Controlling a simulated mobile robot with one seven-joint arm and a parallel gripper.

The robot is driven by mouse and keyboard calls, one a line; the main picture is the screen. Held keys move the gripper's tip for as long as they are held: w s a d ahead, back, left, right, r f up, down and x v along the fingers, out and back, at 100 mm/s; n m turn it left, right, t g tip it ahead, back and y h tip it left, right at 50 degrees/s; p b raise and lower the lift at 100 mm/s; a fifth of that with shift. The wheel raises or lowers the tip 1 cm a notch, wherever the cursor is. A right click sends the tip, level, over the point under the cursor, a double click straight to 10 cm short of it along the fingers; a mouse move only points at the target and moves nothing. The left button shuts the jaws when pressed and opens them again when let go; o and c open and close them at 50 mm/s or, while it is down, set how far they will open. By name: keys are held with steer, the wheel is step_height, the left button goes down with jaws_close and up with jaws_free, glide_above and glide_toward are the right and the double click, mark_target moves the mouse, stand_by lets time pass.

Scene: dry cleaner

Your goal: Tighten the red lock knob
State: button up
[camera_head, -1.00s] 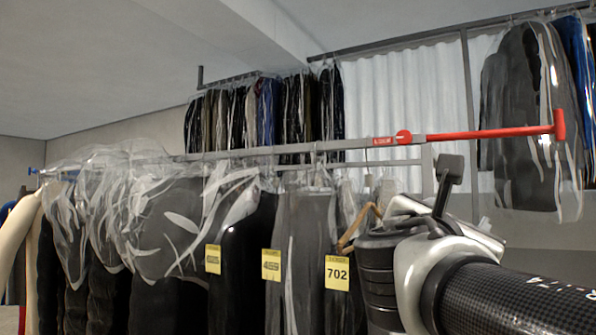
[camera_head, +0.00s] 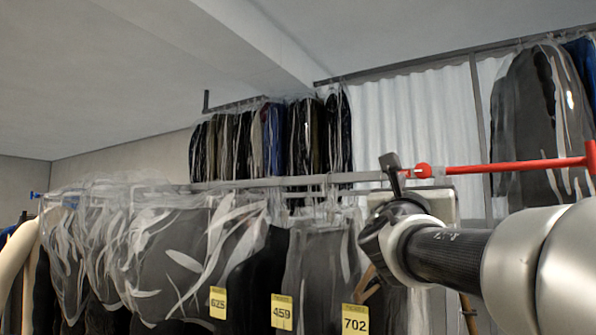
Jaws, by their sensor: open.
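The red lock knob (camera_head: 424,170) is a small round red part on the rail, where the grey bar meets the red extension bar (camera_head: 520,167). The red bar runs right to an upright red end piece (camera_head: 591,160). My arm reaches in from the right. My gripper (camera_head: 442,204) shows only in part beyond the dark wrist, just below the knob in the picture. It is open. Its fingertips are hidden by the wrist, so I cannot tell how far they are from the knob. A black bracket on my wrist stands just left of the knob.
The grey rail (camera_head: 300,182) carries several bagged garments with yellow tags such as 702 (camera_head: 355,319) and 459 (camera_head: 282,311). More garments (camera_head: 270,140) hang on a back rail. A dark bagged garment (camera_head: 540,110) hangs at right, before a pale curtain (camera_head: 410,120).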

mark_target(422, 173)
steer(key=p+x, duration=0.1)
steer(key=x, duration=0.4)
steer(key=shift+w+d, duration=0.15)
steer(key=shift+w, duration=0.15)
steer(key=c, duration=1)
